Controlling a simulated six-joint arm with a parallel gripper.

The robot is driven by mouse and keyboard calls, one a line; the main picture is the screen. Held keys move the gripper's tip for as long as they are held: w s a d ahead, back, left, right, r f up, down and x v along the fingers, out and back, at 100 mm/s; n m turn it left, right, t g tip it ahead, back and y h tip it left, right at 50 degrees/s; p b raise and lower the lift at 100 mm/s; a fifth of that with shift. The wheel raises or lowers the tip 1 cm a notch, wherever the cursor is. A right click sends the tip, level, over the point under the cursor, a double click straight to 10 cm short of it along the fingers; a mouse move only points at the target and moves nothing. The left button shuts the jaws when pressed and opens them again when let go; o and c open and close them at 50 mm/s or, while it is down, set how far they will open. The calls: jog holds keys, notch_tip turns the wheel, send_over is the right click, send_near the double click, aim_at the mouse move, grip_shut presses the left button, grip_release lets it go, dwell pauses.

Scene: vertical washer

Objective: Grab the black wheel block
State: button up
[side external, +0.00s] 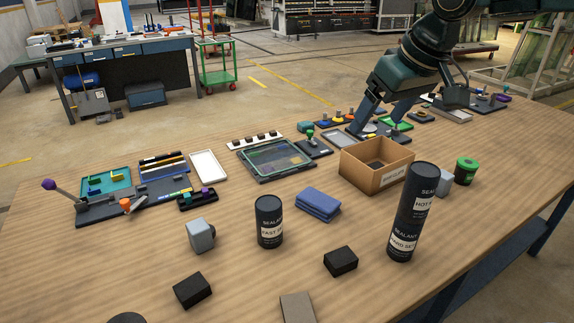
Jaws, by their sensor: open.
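My gripper (382,121) is open at the back right of the wooden table, its two fingers pointing down over a row of small fixtures. Nothing clear shows between the fingers, though the area beneath them is partly hidden. No block can be clearly made out as the black wheel block. One plain black block (193,290) lies at the front left and another black block (341,261) lies at the front middle. Both are well apart from my gripper. A small black item (376,164) shows inside the cardboard box (372,181).
Black sealant cans stand at the front, one short can (269,222) and a tall stack (412,212) right of it. A folded blue cloth (318,204) lies between them. A tray fixture (275,160) and a tool board (135,195) fill the left.

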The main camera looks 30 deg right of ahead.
jog(key=w+a+f, duration=0.3)
jog(key=w+a, duration=0.4)
jog(key=a, duration=0.1)
jog(key=n, duration=0.1)
send_near(204, 234)
jog(key=w+r, duration=0.1)
jog(key=r, duration=0.1)
jog(key=shift+d+f, duration=0.15)
jog(key=shift+d, duration=0.1)
jog(key=shift+w+f+g, duration=0.1)
jog(key=shift+g, duration=0.2)
jog(key=shift+x, duration=4.15)
jog(key=shift+w+a+f, duration=0.1)
jog(key=shift+x, duration=2.5)
jog(key=shift+c, duration=0.4)
